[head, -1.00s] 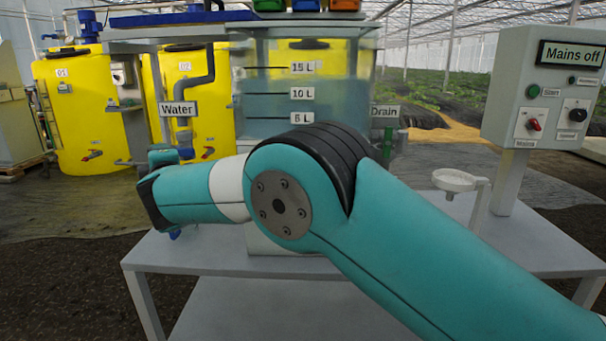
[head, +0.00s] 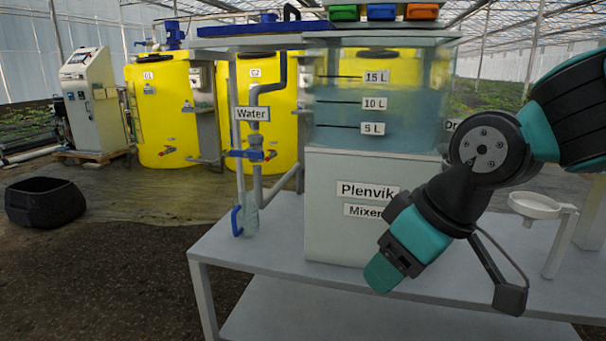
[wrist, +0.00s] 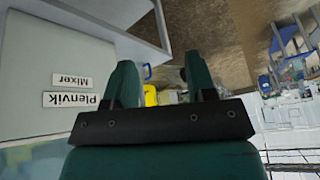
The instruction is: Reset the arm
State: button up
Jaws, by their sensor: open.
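My arm (head: 490,150) reaches in from the right of the head view and bends down in front of the mixer's right side. My gripper (wrist: 162,80) shows in the wrist view with its two green fingers apart and nothing between them. In the head view its teal end (head: 385,272) hangs over the bench, in front of the mixer base and above the bench's front edge. The mixer (head: 330,215) has a clear tank above, marked 5, 10 and 15 L, holding bluish liquid. My arm covers part of the mixer's label and the Drain sign.
The grey bench (head: 270,262) carries the mixer. At left are the Water pipe with a blue valve (head: 247,154) and a blue-handled clear vessel (head: 247,215). A white dish on a stand (head: 535,206) is at right. A black tub (head: 45,202) sits on the floor.

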jog(key=s+d+f+m+g, duration=0.2)
jog(key=s+d+g, duration=0.15)
jog(key=s, duration=0.95)
notch_tip(320, 180, up, 26)
jog(key=p, duration=2.6)
jog(key=shift+w+r, duration=0.2)
jog(key=shift+w, duration=0.25)
jog(key=shift+d+t, duration=0.1)
jog(key=shift+t, duration=0.15)
